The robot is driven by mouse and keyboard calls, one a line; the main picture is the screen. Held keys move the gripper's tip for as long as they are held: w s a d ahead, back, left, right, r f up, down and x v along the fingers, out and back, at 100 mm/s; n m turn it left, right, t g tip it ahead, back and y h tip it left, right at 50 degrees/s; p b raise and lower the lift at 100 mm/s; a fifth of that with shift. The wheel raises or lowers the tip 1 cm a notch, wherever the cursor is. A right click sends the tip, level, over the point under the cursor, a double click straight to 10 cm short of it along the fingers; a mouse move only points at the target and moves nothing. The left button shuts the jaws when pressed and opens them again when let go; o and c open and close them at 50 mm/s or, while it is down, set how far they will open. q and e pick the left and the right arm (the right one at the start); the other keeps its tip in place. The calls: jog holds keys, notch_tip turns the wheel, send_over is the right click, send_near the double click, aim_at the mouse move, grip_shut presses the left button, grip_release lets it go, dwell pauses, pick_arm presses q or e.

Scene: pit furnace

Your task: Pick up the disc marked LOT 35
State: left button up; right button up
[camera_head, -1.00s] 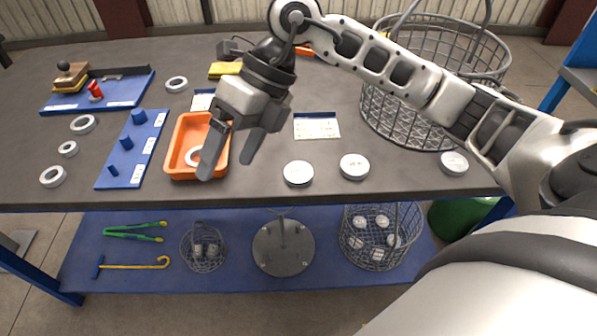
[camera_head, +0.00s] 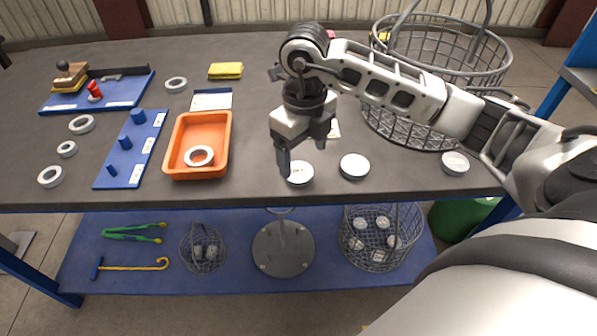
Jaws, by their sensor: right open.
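Nothing shows between the fingers. My left gripper is not in view.
An orange tray (camera_head: 228,150) holding a ring stands to the left. A blue peg board (camera_head: 130,150) and several rings lie farther left. A large wire basket (camera_head: 440,55) stands behind my right arm. The lower blue shelf holds small baskets and tools.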

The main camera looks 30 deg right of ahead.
aim_at(301, 173)
jog(key=shift+w+f+p, duration=0.2)
jog(key=shift+f+p, duration=0.05)
jog(key=shift+f, duration=1.1)
jog(key=shift+w+f+p, duration=0.2)
jog(key=shift+f, duration=1.1)
jog(key=shift+r, duration=0.1)
jog(key=c, duration=1.3)
